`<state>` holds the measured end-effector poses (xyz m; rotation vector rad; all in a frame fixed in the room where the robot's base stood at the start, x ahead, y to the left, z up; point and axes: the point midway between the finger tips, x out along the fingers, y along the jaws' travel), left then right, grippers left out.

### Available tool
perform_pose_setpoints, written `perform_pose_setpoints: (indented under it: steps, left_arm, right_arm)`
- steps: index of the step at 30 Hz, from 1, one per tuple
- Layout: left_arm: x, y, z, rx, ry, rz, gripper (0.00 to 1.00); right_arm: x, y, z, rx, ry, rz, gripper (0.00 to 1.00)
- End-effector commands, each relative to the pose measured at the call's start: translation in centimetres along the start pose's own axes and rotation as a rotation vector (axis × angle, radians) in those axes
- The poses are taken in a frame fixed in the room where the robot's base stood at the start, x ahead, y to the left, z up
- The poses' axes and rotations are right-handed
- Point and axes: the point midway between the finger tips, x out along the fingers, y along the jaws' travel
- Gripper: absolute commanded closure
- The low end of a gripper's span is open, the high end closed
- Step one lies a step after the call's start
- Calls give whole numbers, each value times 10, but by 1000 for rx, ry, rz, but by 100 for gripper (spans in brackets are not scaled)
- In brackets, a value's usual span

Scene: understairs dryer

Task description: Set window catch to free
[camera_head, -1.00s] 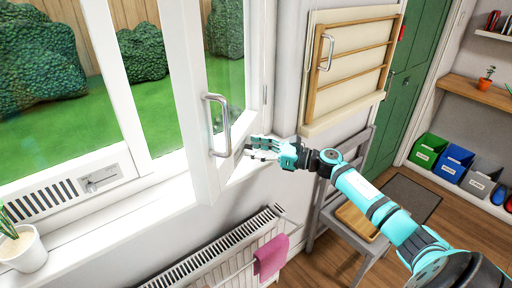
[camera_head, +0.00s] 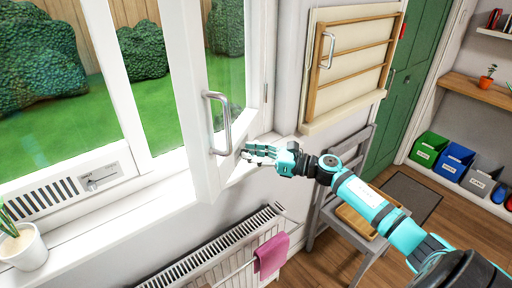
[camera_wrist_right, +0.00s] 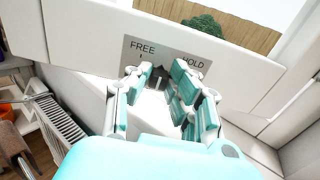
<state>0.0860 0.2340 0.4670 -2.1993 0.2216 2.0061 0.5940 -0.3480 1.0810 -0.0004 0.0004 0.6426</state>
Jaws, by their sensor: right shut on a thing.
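The white window sash (camera_head: 205,130) stands swung open into the room, with a metal pull handle (camera_head: 220,122) on its face. In the right wrist view, a grey plate (camera_wrist_right: 165,53) on the sash reads FREE at left and HOLD at right. The window catch (camera_wrist_right: 158,76) is a small piece below the lettering, between the two words and largely hidden by my fingers. My right gripper (camera_head: 250,154) is at the sash's lower edge; in the wrist view its teal fingers (camera_wrist_right: 163,88) are shut around the catch. My left gripper is not in view.
A sill vent with a small slider (camera_head: 100,180) and a potted plant (camera_head: 24,246) are at left. A radiator (camera_head: 215,255) with a pink towel (camera_head: 270,256) is below the sill. A grey chair (camera_head: 335,212) and a wall-mounted folding rack (camera_head: 350,65) are at right.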

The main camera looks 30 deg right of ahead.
Motion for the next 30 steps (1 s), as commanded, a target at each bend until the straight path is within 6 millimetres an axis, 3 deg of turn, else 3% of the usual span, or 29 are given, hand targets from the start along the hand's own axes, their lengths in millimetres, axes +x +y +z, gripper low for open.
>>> perform_pose_setpoints:
  steps: [5, 14, 15, 20, 30]
  left_arm:
    - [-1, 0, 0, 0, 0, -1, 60]
    - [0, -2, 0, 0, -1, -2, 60]
    - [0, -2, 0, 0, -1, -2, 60]
    - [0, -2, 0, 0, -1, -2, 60]
    - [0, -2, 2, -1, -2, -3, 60]
  right_arm:
    - [0, 27, 0, 3, 0, 2, 100]
    - [0, 30, 0, 4, 0, 4, 100]
    - [0, 30, 0, 5, 0, 4, 80]
    - [0, 30, 0, 4, 0, 3, 59]
    - [-4, 29, -1, 3, 1, 0, 58]
